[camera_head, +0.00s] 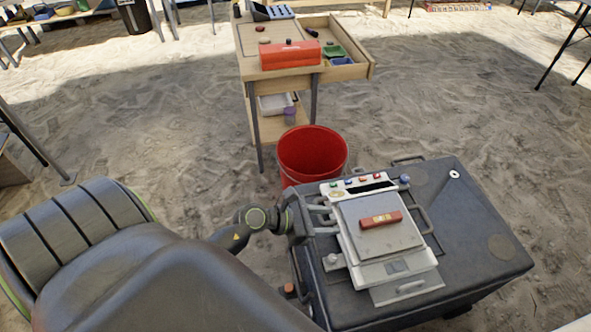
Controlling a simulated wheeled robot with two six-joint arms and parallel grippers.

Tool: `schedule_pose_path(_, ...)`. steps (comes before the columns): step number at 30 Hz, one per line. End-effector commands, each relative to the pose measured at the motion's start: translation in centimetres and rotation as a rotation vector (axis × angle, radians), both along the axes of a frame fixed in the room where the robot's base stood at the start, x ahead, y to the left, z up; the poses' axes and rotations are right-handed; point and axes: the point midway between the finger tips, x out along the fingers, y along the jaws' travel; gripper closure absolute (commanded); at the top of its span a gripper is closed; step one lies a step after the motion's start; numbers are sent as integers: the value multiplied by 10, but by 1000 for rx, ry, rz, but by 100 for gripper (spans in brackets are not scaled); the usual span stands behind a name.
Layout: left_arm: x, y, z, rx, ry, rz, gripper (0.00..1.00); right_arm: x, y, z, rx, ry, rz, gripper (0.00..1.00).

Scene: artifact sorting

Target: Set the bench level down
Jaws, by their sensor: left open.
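The bench level (380,219) is a small red bar with a pale vial in its middle. It lies flat on the square grey top plate of a white instrument (347,236), which stands on a dark case (460,235). My left gripper (326,216) is open at the left edge of the instrument, to the left of the level and apart from it. Nothing shows between its fingers. My right gripper is not in view.
A red bucket (312,152) stands on the sand behind the case. Beyond it is a wooden work table (248,40) with a red toolbox (290,55) and an open side drawer (358,70) holding trays. The case's right side is mostly clear.

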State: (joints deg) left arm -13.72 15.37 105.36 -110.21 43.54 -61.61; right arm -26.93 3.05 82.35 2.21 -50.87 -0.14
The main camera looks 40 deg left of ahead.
Motion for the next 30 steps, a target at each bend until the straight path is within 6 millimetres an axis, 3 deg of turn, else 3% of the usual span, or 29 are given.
schedule_pose_path(8, 3, 2, 2, -103, 13, 68, 55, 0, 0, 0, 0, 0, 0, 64)
schedule_pose_path(13, 11, 23, 5, -503, 78, 347, 55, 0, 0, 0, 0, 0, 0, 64)
schedule_pose_path(17, 11, 59, -10, -893, 166, 656, 55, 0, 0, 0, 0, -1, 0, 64)
schedule_pose_path(23, -22, 118, -76, -1450, 318, 1189, 55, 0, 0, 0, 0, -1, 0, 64)
schedule_pose_path(27, -74, 140, -142, -1791, 419, 1617, 55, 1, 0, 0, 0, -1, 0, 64)
schedule_pose_path(30, -123, 138, -190, -1994, 483, 1952, 55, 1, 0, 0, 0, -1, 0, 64)
